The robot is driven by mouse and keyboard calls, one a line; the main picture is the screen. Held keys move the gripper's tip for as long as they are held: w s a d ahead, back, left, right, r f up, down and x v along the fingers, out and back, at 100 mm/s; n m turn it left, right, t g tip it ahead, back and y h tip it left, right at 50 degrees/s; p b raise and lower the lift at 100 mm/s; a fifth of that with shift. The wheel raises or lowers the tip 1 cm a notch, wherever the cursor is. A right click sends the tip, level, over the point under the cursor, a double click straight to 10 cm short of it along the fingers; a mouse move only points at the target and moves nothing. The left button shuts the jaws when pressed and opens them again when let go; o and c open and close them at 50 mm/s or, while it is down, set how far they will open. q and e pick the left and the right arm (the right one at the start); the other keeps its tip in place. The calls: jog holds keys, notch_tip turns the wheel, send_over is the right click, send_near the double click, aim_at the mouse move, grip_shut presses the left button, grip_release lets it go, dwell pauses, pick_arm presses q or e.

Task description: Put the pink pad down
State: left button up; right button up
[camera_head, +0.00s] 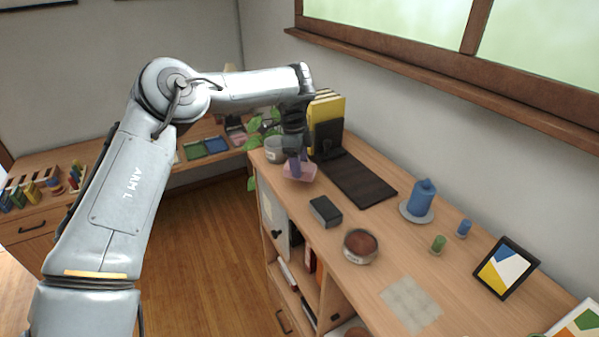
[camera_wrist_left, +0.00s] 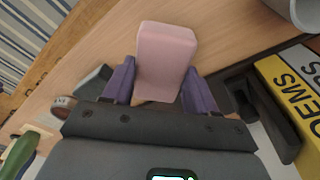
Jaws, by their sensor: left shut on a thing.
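The pink pad (camera_head: 305,172) is at the far end of the wooden cabinet top (camera_head: 300,210), close to its front edge. My left gripper (camera_head: 296,165) reaches down to it from above. In the left wrist view, the pink pad (camera_wrist_left: 166,50) sits between the two purple fingers of my left gripper (camera_wrist_left: 160,88), which are shut on its sides. I cannot tell whether the pad touches the cabinet top or hangs just above it. My right gripper is in neither view.
A dark mat (camera_head: 362,180) and yellow books (camera_head: 327,107) in a black holder lie right of the gripper. A grey pot (camera_head: 274,150) with a plant stands behind. A dark box (camera_head: 325,211) and a round bowl (camera_head: 360,246) are nearer. Bare wood lies between.

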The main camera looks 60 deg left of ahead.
pick_arm(q)
jog(key=shift+f+p, duration=0.45)
jog(key=shift+f, duration=1.5)
jog(key=shift+f, duration=0.2)
jog(key=o, duration=1)
jog(key=shift+o, duration=0.2)
